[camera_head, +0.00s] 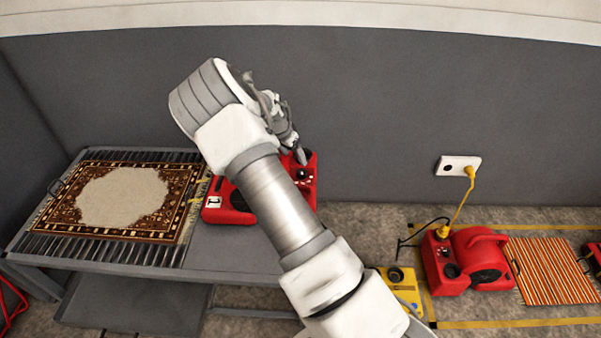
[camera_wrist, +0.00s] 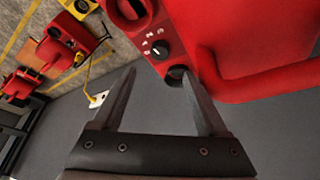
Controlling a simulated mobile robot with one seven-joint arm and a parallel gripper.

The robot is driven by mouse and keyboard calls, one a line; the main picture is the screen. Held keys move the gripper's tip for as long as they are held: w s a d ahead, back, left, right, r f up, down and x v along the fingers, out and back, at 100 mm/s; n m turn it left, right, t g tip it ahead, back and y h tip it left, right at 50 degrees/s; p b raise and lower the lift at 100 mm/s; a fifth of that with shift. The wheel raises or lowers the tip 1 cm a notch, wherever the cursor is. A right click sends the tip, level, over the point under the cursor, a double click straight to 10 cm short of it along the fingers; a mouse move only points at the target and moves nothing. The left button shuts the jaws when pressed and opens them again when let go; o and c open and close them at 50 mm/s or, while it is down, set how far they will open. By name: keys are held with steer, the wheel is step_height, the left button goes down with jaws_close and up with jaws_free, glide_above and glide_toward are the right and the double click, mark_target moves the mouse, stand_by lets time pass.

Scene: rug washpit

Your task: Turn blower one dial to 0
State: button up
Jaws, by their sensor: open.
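Blower one (camera_head: 213,209) is a red machine with a white "1" label on the bench, partly hidden behind my arm. In the wrist view its red housing (camera_wrist: 240,30) fills the upper right. A small black dial (camera_wrist: 160,49) with a white pointer and white marks around it sits on its panel. Round black parts show on either side of the dial. My gripper (camera_wrist: 160,73) is open and empty, its fingertips near the panel, just below the dial in the picture. I cannot tell whether they touch. In the head view my gripper (camera_head: 297,149) is above the blower's right end.
A patterned rug (camera_head: 125,200) lies on the slatted bench at left. On the floor at right stand another red blower (camera_head: 480,262), a yellow box (camera_head: 398,290) and a striped rug (camera_head: 555,270). A yellow cord runs to a wall outlet (camera_head: 455,166). The grey wall is close behind.

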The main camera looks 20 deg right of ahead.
steer(key=b+x, duration=0.2)
steer(key=x, duration=0.8)
steer(key=shift+a, duration=0.1)
steer(key=shift+c, duration=0.2)
jaws_close()
